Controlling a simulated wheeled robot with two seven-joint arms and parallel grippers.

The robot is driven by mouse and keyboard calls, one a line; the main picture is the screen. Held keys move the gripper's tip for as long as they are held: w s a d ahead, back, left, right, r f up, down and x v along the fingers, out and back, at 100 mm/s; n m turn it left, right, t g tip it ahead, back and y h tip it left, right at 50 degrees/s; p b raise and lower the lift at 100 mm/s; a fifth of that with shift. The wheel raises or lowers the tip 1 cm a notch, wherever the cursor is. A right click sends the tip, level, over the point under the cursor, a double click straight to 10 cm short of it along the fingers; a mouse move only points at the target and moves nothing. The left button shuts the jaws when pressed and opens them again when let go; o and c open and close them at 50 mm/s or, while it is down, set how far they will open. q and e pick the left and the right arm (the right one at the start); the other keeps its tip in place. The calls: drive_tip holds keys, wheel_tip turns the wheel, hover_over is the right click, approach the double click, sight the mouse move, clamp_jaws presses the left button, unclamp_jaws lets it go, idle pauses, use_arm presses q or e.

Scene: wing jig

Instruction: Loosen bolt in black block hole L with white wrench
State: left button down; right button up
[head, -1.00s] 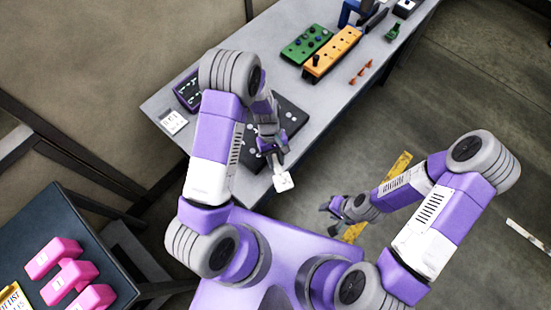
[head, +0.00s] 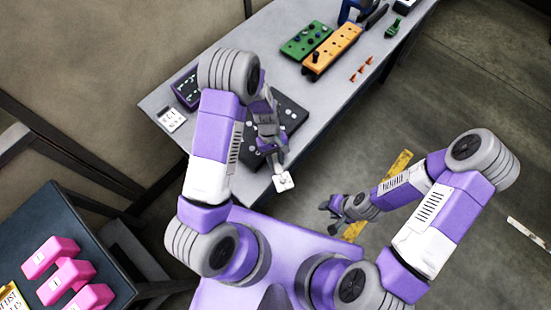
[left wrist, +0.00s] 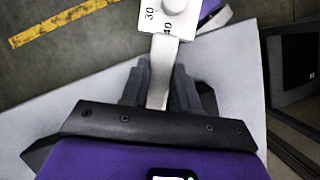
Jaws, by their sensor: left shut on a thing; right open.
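The white wrench (head: 284,182) is in my left gripper (head: 275,154), which is shut on its handle. In the left wrist view, the wrench (left wrist: 166,22) points away from the fingers, and its broad head carries the marks 30 and 40. In the head view the wrench head is over or just past the bench's near edge. The black block (head: 289,116) lies flat on the bench behind my left gripper and is partly hidden by my left arm. Hole L and its bolt cannot be made out. My right gripper (head: 333,208) is open and empty, off the bench over the floor.
The grey bench (head: 320,105) also holds a purple block (head: 186,88), a white calculator-like item (head: 171,119), a green block (head: 305,41), an orange block (head: 333,50) and small orange pieces (head: 359,71). Pink blocks (head: 70,277) sit on a dark table at lower left.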

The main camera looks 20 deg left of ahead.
idle(0.3)
use_arm(q)
drive_tip(key=shift+w+d+n+t+h, duration=0.35)
drive_tip(key=shift+w+d+n, duration=0.55)
drive_tip(key=shift+n, duration=0.3)
drive_tip(key=shift+d, duration=0.1)
drive_tip(key=shift+w+d+r+n+t+h, duration=0.15)
drive_tip(key=shift+w+d+n+t, duration=0.15)
drive_tip(key=shift+w+n, duration=0.3)
drive_tip(key=shift+w+d+r+n+t+h, duration=0.15)
drive_tip(key=shift+w+d+n, duration=0.15)
drive_tip(key=shift+w+n, duration=0.25)
drive_tip(key=shift+s, duration=0.1)
drive_tip(key=shift+w+d+n+t, duration=0.2)
drive_tip(key=shift+w+d+n, duration=0.05)
drive_tip(key=shift+w+n, duration=0.4)
drive_tip(key=shift+w+d+n+t, duration=0.2)
drive_tip(key=shift+w+d+n, duration=0.05)
drive_tip(key=shift+w+n, duration=0.3)
